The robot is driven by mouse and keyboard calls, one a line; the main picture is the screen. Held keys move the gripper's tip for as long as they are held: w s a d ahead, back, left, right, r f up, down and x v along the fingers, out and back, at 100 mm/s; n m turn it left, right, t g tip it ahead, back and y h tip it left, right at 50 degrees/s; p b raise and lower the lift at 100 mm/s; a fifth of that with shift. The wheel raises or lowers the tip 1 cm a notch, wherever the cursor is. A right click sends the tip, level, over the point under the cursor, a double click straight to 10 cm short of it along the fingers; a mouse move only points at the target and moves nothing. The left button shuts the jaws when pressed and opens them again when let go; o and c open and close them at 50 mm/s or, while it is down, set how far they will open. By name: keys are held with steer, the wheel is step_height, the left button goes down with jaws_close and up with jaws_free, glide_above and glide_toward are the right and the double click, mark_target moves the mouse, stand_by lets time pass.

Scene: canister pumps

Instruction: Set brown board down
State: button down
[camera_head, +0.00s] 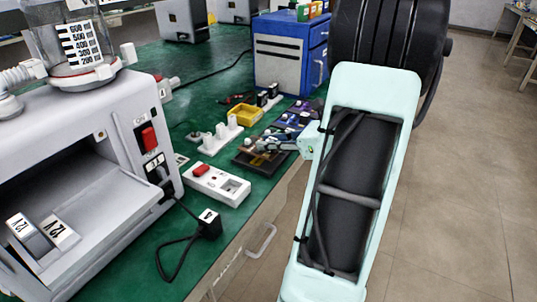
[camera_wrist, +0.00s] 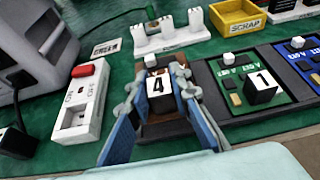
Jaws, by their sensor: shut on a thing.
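The brown board (camera_head: 250,162) is near the front edge of the green bench in the head view. In the wrist view the brown board (camera_wrist: 166,130) is between my fingers and carries a black-and-white block marked 4 (camera_wrist: 159,84). My gripper (camera_head: 268,146) reaches in from the right and is shut on the board; it also shows in the wrist view (camera_wrist: 158,90), one blue-padded finger on each side. The fingers hide part of the board. I cannot tell whether its underside touches the bench.
A green board (camera_wrist: 235,92) with a block marked 1 lies close right, with a blue board (camera_wrist: 303,62) beyond. A white power strip (camera_wrist: 82,103) stands left. Behind are a white pronged rack (camera_wrist: 168,38) and a yellow SCRAP bin (camera_wrist: 238,16). Some green bench shows between strip and board.

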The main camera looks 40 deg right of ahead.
mark_target(269, 151)
steer(key=shift+w+f+b, duration=0.15)
steer(key=shift+f+b, duration=0.1)
steer(key=shift+f, duration=0.65)
steer(key=shift+w+f+b, duration=0.1)
steer(key=shift+f+b, duration=0.15)
steer(key=shift+f, duration=0.6)
steer(key=shift+f, duration=0.15)
steer(key=c, duration=1.8)
jaws_free()
steer(key=shift+o, duration=0.2)
steer(key=shift+r, duration=0.3)
steer(key=p+v, duration=0.2)
steer(key=v, duration=1)
steer(key=shift+f+p, duration=0.2)
steer(key=shift+p, duration=0.1)
